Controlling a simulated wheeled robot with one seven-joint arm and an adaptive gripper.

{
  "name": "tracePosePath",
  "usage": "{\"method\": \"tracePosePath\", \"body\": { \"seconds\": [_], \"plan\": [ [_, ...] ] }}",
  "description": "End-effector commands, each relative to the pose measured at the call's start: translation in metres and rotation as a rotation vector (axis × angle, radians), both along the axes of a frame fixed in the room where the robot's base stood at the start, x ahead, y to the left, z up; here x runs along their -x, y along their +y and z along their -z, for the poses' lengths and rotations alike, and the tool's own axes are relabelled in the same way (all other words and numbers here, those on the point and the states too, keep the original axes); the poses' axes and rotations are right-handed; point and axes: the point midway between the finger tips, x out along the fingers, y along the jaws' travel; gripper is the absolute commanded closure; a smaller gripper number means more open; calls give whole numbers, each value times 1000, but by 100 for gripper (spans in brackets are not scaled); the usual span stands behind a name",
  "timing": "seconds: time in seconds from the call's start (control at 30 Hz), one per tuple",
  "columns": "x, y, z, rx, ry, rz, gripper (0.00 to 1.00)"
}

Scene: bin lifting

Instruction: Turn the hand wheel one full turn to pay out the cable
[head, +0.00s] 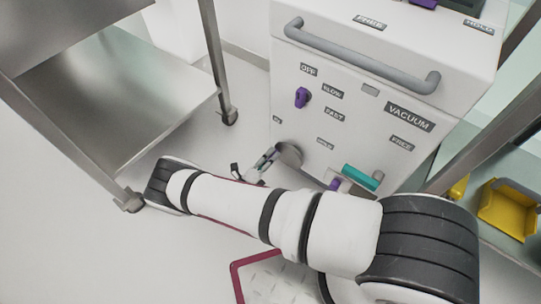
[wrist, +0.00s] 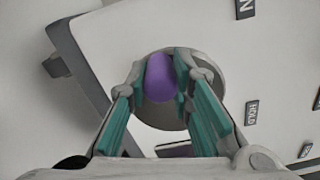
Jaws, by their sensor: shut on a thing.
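The hand wheel (head: 289,153) is a grey disc low on the left of the white machine's front. In the wrist view the disc (wrist: 205,75) shows behind my fingers, with a purple grip (wrist: 160,80) standing out from it. My gripper (head: 268,160) reaches the wheel from its left side in the head view. Its teal-padded fingers (wrist: 161,68) are on either side of the purple grip and shut on it. The grip is hidden in the head view. I cannot make out the cable.
The white machine (head: 350,110) has a grey bar handle (head: 360,58), a purple selector knob (head: 301,97) and a teal handle (head: 361,177). A metal cart (head: 130,75) stands at the left. A yellow bin (head: 508,208) is at the right. Floor at lower left is clear.

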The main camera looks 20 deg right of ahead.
Motion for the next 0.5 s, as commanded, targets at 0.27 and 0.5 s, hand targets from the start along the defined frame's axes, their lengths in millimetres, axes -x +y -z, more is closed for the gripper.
{"method": "tracePosePath", "body": {
  "seconds": [0.27, 0.5],
  "plan": [
    [2, -1, 9, 95, 135, 0, 100],
    [3, -1, 12, 134, 190, 0, 100]
  ]
}}
